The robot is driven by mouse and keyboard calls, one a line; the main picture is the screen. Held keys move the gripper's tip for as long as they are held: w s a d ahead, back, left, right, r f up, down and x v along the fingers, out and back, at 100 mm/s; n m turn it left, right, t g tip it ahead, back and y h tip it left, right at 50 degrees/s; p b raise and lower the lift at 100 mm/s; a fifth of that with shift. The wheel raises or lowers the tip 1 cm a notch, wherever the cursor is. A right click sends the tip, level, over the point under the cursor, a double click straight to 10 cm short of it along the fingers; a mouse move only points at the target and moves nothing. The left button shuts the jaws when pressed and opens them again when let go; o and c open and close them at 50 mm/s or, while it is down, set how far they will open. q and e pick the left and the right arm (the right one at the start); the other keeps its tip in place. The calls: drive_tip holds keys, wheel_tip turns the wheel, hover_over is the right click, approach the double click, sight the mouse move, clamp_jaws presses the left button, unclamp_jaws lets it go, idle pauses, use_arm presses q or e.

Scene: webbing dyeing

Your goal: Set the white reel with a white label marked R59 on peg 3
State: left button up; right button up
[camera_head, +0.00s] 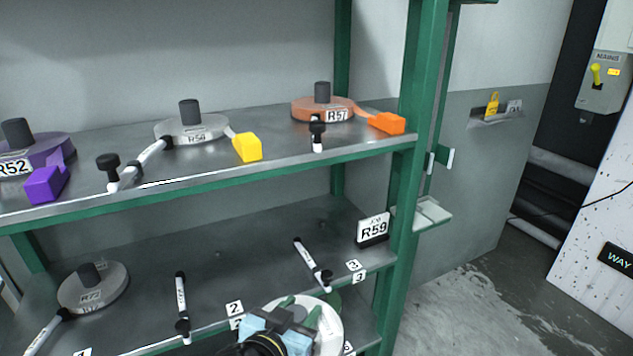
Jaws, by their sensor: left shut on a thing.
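A white reel (330,328) shows at the bottom centre, partly covered by my left gripper (288,326). The gripper, with light blue parts, is shut on it in front of the lower shelf's edge. No R59 label shows on the reel's visible part. A white sign reading R59 (373,228) stands at the right end of the lower shelf. Two stacked number tags (354,265) sit near the front edge below it; the upper seems to read 3. I cannot tell which part is peg 3. My right gripper is out of view.
A grey reel (94,285) sits at the lower shelf's left. Purple, grey and orange reels (322,108) fill the upper shelf (270,151). A green post (408,170) bounds the right side. The lower shelf's back is clear.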

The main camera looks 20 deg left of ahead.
use_arm(q)
wheel_tip(320, 180, up, 4)
drive_tip(key=shift+f+p, duration=0.2)
drive_tip(key=shift+p, duration=0.95)
drive_tip(key=shift+f+b, duration=0.35)
drive_tip(key=shift+f, duration=0.05)
drive_tip(key=shift+d, duration=0.2)
drive_tip(key=shift+a, duration=0.15)
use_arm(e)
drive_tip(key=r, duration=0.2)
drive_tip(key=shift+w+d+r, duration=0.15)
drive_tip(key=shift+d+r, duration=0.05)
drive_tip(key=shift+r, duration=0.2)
use_arm(q)
drive_tip(key=shift+a, duration=0.15)
